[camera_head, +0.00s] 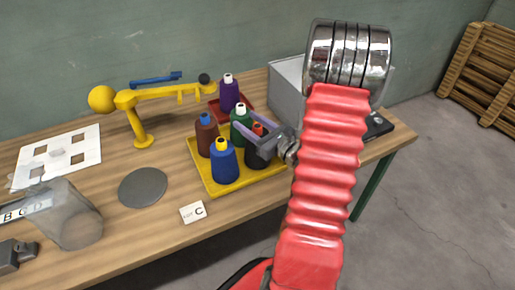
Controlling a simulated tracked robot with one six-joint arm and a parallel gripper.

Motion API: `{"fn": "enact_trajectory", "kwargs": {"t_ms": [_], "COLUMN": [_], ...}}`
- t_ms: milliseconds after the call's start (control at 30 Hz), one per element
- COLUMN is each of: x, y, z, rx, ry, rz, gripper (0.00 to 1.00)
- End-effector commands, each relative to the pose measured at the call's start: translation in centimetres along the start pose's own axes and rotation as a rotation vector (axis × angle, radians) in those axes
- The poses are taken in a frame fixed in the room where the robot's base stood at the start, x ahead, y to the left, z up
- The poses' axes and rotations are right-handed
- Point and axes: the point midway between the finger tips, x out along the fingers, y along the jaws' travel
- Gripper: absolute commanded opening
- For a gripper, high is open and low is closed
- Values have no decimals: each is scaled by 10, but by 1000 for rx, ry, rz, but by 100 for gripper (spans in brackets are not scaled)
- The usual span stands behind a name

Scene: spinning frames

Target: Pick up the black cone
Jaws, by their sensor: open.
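The black cone (257,159) stands upright at the right of the yellow tray (216,188), with a red top (258,129). My gripper (250,138) reaches in from the right at the upper part of the black cone. Its fingers are spread apart, and the cone's red top shows between them. I cannot tell whether a finger touches the cone. The fingers hide part of the cone's upper body. A green cone (241,117) stands close behind, partly covered by a finger. A blue cone (223,163) and a brown cone (206,138) stand to the left.
A purple cone (229,96) stands in a red tray (246,102) behind. A yellow stand (143,141) with a long arm, a grey disc (143,188), a card marked C (193,212) and a clear container (71,222) are left. A grey bin (286,92) stands behind my arm.

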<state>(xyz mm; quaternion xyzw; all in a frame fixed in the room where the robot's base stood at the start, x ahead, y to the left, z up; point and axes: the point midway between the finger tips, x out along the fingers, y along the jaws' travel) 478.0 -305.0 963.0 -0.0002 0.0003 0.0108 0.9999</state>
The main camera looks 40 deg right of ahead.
Motion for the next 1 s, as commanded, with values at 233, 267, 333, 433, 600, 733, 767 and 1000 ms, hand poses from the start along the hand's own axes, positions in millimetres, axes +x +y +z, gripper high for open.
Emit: {"fn": "enact_trajectory", "kwargs": {"t_ms": [233,267,333,433,600,733,767,1000], "x": [1,1,1,1,0,0,0,0], "y": [0,0,0,0,0,0,0,0], "z": [0,0,0,0,0,0,0,0], "rx": [0,0,0,0,0,0,0,0], "ry": [0,0,0,0,0,0,0,0], "rz": [0,0,0,0,0,0,0,0], "gripper": [47,47,47,47,43,33,31,14]}}
